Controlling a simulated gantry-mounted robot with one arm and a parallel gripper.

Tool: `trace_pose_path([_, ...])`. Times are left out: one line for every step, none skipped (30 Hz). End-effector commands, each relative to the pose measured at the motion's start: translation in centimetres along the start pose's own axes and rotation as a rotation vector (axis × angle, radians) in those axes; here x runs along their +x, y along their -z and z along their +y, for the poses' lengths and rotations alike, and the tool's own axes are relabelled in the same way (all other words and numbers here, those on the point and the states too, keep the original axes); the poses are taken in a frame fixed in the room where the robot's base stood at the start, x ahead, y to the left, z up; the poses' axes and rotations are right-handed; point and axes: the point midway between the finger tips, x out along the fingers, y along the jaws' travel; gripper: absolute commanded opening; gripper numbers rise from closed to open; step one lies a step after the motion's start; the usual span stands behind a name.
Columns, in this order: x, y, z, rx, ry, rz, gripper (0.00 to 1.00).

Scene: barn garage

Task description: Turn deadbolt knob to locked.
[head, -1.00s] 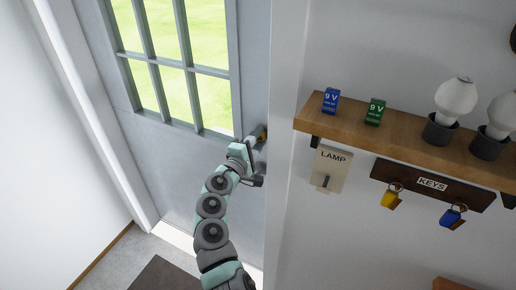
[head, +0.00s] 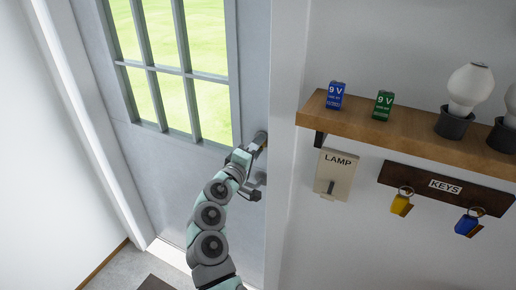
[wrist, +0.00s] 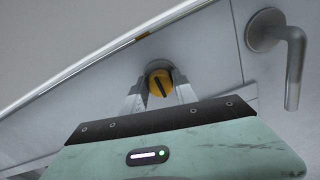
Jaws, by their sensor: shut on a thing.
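The deadbolt knob (wrist: 160,84) is a round yellow-orange piece with a dark bar across its face, on a grey round base on the door. The bar looks tilted in the wrist view. My gripper (wrist: 158,92) has one finger on each side of the knob and is shut on it. In the head view, my gripper (head: 251,149) reaches the door's right edge, where the deadbolt (head: 261,138) is partly hidden by it. The grey door (head: 190,160) with window panes looks closed.
A metal lever handle (wrist: 294,65) is close beside the deadbolt. Right of the door frame (head: 283,150), a wooden shelf (head: 400,128) holds batteries and bulbs, above a LAMP switch (head: 334,175) and a KEYS rack (head: 440,187).

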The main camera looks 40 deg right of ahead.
Motion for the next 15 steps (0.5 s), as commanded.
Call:
trace_pose_path([0.00, 0.02, 0.11, 0.001, -0.001, 0.000, 0.00])
trace_pose_path([0.00, 0.02, 0.11, 0.001, -0.001, 0.000, 0.00])
trace_pose_path([0.00, 0.01, 0.10, 0.001, -0.001, 0.000, 0.00])
trace_pose_path([0.00, 0.01, 0.10, 0.001, -0.001, 0.000, 0.00])
trace_pose_path([0.00, 0.01, 0.10, 0.001, -0.001, 0.000, 0.00])
trace_pose_path([0.00, 0.01, 0.10, 0.001, -0.001, 0.000, 0.35])
trace_pose_path([0.01, 0.00, 0.09, 0.001, -0.001, 0.000, 0.37])
trace_pose_path([0.01, 0.00, 0.09, 0.001, -0.001, 0.000, 0.40])
trace_pose_path([0.00, 0.00, 0.08, 0.001, -0.001, 0.000, 0.43])
trace_pose_path([0.00, 0.00, 0.07, 0.001, -0.001, 0.000, 0.45])
trace_pose_path([0.00, 0.00, 0.06, 0.000, -0.001, 0.000, 0.48])
trace_pose_path([0.00, 0.00, 0.05, 0.000, -0.001, 0.000, 0.51])
trace_pose_path([0.00, -0.01, 0.04, 0.000, -0.001, 0.000, 0.53])
trace_pose_path([0.00, -0.01, 0.04, 0.000, 0.000, 0.000, 0.56])
trace_pose_path([0.00, -0.01, 0.03, 0.000, 0.000, 0.000, 0.56])
